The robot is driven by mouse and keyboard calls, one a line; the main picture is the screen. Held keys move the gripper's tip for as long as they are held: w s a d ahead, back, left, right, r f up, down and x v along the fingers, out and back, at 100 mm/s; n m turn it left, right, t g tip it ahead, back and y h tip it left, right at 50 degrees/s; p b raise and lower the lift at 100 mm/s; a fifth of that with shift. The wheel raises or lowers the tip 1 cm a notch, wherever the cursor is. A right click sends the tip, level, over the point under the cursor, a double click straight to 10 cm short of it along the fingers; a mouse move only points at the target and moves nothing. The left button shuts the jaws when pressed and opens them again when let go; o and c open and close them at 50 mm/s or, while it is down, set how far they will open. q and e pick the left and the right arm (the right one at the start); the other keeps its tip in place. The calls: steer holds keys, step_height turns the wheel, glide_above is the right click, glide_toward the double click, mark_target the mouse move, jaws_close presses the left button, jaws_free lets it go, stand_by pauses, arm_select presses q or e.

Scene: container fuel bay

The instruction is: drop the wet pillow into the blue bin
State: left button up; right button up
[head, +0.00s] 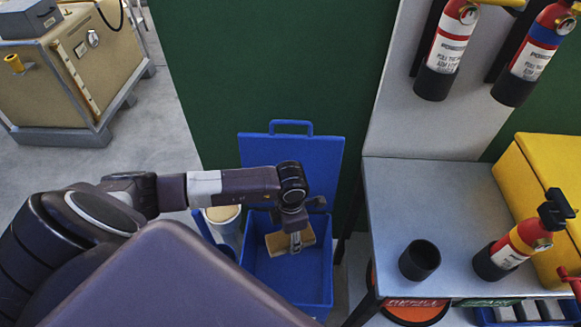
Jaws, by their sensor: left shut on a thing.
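The blue bin (318,285) stands on the floor at the centre, its lid (318,160) swung up against the green wall. My left gripper (296,241) points down over the bin's mouth, shut on a tan, block-like pillow (277,244). The pillow is within the bin's outline in the head view. I cannot tell how deep it is or whether it touches the bin. The gripper covers part of the pillow. Whether it is wet does not show. My right gripper is not in view.
A pale cylinder (224,222) stands just left of the bin. A grey table (395,205) at the right holds a black cup (419,260), a small extinguisher (512,250) and a yellow case (540,175). Two extinguishers hang above it.

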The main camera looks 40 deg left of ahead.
arm_select(q)
steer(key=o, duration=1.2)
steer(key=shift+r, duration=0.1)
step_height(320, 180, up, 12)
